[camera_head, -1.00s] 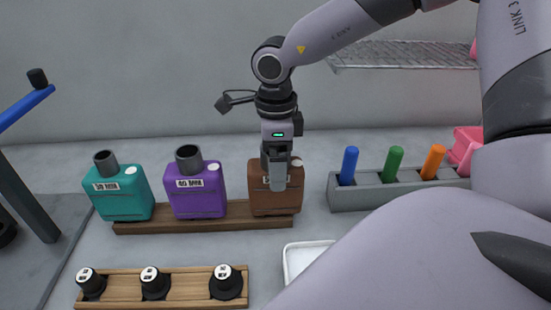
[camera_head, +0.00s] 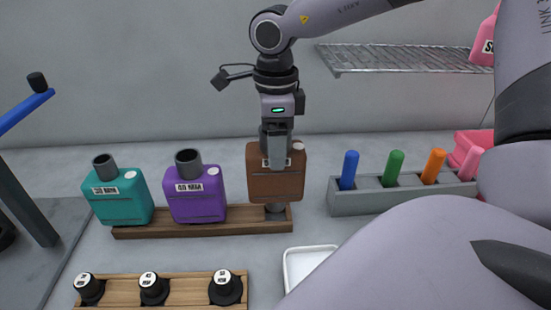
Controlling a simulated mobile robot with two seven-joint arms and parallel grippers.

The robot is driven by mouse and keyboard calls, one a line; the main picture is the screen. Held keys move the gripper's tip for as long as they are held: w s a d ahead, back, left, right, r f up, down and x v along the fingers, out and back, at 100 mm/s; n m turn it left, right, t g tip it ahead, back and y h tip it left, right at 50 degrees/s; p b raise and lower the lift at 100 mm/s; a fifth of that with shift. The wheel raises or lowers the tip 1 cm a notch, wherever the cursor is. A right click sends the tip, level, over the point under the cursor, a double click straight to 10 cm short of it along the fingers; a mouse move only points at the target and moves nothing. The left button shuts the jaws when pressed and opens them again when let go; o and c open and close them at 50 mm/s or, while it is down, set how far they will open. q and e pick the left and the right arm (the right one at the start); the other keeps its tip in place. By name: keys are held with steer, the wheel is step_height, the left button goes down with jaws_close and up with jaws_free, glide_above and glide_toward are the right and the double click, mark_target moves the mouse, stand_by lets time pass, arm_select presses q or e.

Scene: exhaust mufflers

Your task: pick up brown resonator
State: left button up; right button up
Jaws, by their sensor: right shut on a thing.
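The brown resonator (camera_head: 260,184) is a boxy brown body with a small pale round spot at its upper right. It hangs upright just above the right end of a dark wooden rack (camera_head: 240,225), and a grey round piece shows below it. My right gripper (camera_head: 277,160) comes down from above and is shut on the brown resonator's top. The fingers hide part of its front and top. My left gripper is not in view.
A teal resonator (camera_head: 120,203) and a purple resonator (camera_head: 195,200) stand on the same rack to the left. A grey holder (camera_head: 350,203) with coloured pegs is to the right. A white tray (camera_head: 292,268) and a wooden strip with black knobs (camera_head: 195,291) lie in front.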

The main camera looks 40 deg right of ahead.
step_height(320, 180, up, 15)
steer(key=shift+r, duration=0.15)
